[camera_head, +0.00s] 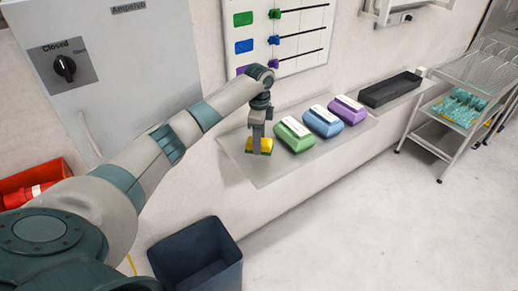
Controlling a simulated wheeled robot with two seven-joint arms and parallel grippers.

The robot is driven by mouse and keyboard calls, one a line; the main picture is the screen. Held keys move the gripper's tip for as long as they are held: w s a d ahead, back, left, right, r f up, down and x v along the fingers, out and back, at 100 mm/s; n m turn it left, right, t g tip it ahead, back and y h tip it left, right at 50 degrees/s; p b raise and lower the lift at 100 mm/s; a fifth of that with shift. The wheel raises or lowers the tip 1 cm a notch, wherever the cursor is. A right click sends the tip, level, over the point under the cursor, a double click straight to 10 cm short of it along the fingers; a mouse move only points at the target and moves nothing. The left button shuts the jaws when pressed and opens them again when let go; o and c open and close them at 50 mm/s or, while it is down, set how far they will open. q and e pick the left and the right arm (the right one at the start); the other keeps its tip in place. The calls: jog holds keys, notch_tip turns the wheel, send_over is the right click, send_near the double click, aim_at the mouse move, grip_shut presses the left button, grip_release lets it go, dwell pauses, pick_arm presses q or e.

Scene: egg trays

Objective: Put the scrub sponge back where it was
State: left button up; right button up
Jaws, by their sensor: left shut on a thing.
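The scrub sponge (266,146), yellow with a darker green layer, is at the left end of the wall shelf (236,163). My left gripper (259,139) points down from above and is shut on it. The sponge is on or just above the shelf; I cannot tell which. Its far side is partly hidden by the gripper. My right gripper does not show.
On the shelf stand a green container (294,136), a blue container (322,123) and a purple container (347,110), just right of the sponge. A black tray (391,90) lies further right. A dark bin (196,258) stands below. A metal cart (437,141) is at right.

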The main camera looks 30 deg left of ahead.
pick_arm(q)
jog(key=shift+f, duration=0.35)
notch_tip(320, 180, down, 3)
jog(key=shift+r+p, duration=0.1)
jog(key=shift+p, duration=0.8)
jog(key=shift+f, duration=0.25)
jog(key=shift+f, duration=0.1)
jog(key=o, duration=0.9)
jog(key=shift+r, duration=0.2)
